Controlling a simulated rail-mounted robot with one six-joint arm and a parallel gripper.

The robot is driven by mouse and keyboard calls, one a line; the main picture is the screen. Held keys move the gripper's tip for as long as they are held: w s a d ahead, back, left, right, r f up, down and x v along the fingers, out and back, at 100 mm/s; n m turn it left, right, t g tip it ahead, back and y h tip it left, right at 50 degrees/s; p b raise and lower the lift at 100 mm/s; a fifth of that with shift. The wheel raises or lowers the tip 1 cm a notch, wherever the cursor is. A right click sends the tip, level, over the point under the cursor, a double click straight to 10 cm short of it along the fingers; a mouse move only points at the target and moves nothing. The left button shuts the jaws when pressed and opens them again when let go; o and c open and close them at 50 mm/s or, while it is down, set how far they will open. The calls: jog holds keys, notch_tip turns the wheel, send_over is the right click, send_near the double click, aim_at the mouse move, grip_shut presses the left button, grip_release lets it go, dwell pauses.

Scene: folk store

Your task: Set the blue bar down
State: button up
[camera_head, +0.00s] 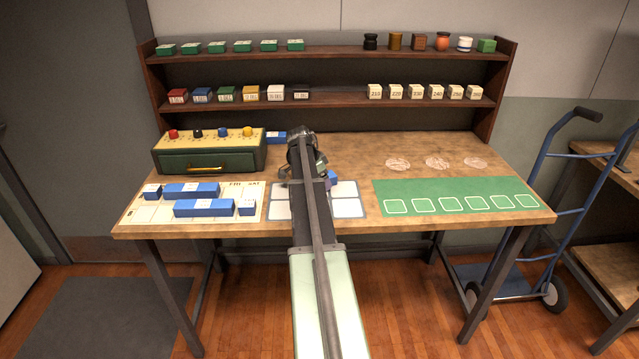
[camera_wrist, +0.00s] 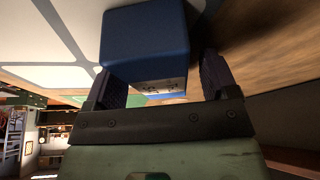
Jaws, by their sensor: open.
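A blue bar (camera_wrist: 145,42) with a pale marked end face is between the two dark fingers of my gripper (camera_wrist: 161,84) in the wrist view. The jaws are open, with a finger on either side of the bar. Whether either finger touches it I cannot tell. In the head view a small part of a blue piece (camera_head: 333,177) shows beside my gripper, at the mat with white squares (camera_head: 347,208). My arm hides most of that spot. Whether the bar rests fully on the surface is not clear.
More blue bars (camera_head: 191,190) and small blue blocks lie on a cream chart (camera_head: 140,211) at left. A green drawer box (camera_head: 208,162) stands behind it, with another blue block (camera_head: 276,137) beside it. A green mat (camera_head: 455,183) lies right; shelves (camera_head: 335,100) stand behind.

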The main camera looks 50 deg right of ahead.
jog(key=shift+f, duration=0.1)
jog(key=shift+c, duration=0.3)
jog(key=c, duration=1.1)
jog(key=shift+o, duration=0.2)
notch_tip(320, 180, up, 20)
jog(key=p, duration=2)
jog(key=shift+r, duration=0.2)
